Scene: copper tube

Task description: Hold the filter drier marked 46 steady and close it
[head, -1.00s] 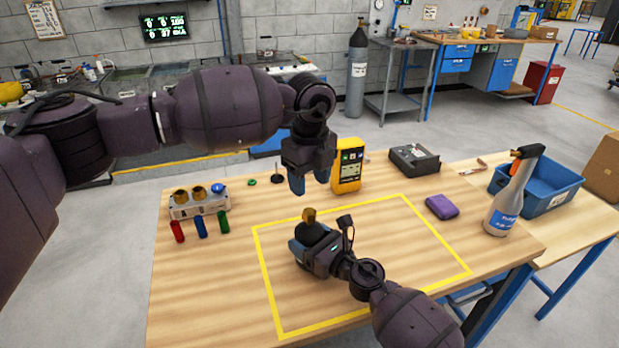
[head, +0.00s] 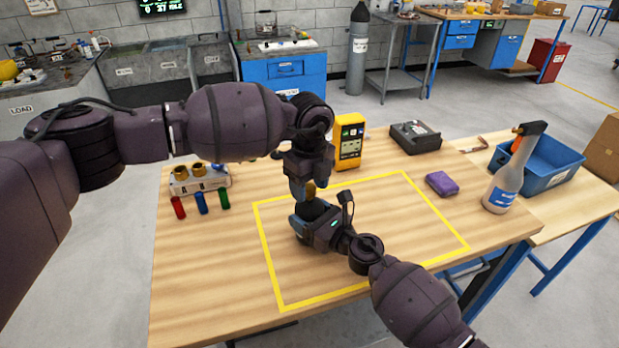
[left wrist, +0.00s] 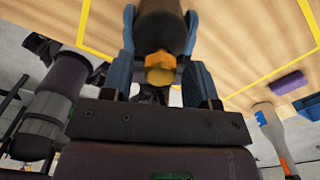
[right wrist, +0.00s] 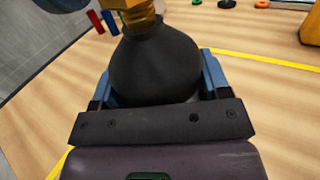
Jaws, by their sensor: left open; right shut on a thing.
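The filter drier has a dark, rounded body (right wrist: 155,60) with a brass fitting (right wrist: 140,14) on top. It stands upright inside the yellow outline on the table; no number is readable. My right gripper (head: 305,222) is shut around its body, with one blue finger on each side in the right wrist view. My left gripper (head: 303,195) is directly above, pointing down and open. In the left wrist view the brass fitting (left wrist: 160,66) lies between its blue fingers, with gaps visible at the sides. In the head view the fitting is partly hidden by the grippers.
A lettered rack (head: 199,182) with brass pieces stands at the left, with red (head: 178,208), blue (head: 201,203) and green (head: 224,199) cylinders before it. The outlined area's right side is clear.

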